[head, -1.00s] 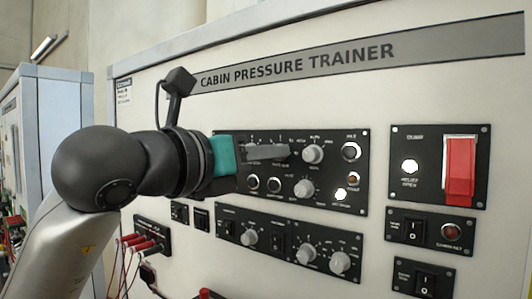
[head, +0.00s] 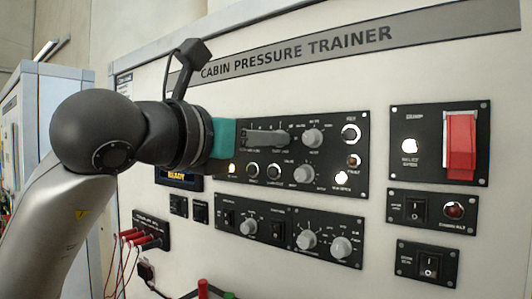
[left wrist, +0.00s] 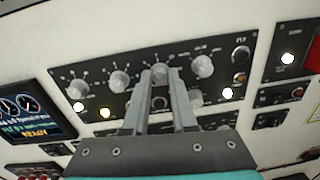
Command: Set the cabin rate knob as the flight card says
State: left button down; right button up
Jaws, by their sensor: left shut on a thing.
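My left gripper (head: 280,138) reaches across the upper control panel from the left. In the left wrist view its two grey fingers (left wrist: 160,78) close on a round grey knob (left wrist: 160,70), the third from the left in the top row. In the head view the fingers and hand cover that knob and the ones left of it. I cannot read the knob's label or pointer setting, so I cannot tell whether it is the cabin rate knob. No flight card can be made out. My right gripper is not in view.
A knob (head: 312,137) stands just right of my fingers, with another knob (head: 304,174) below. A display (left wrist: 36,117) reads READY. Further right are a red guarded switch (head: 460,146) and lit lamps. Red cables (head: 128,243) hang at lower left.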

pick_arm(q)
jog(key=shift+m+b, duration=1.9)
jog(key=shift+m, duration=0.8)
jog(key=shift+r, duration=0.1)
jog(key=c, duration=0.7)
grip_release()
jog(key=shift+b+v, duration=2.1)
jog(key=shift+v, duration=5.6)
jog(key=shift+d, duration=0.15)
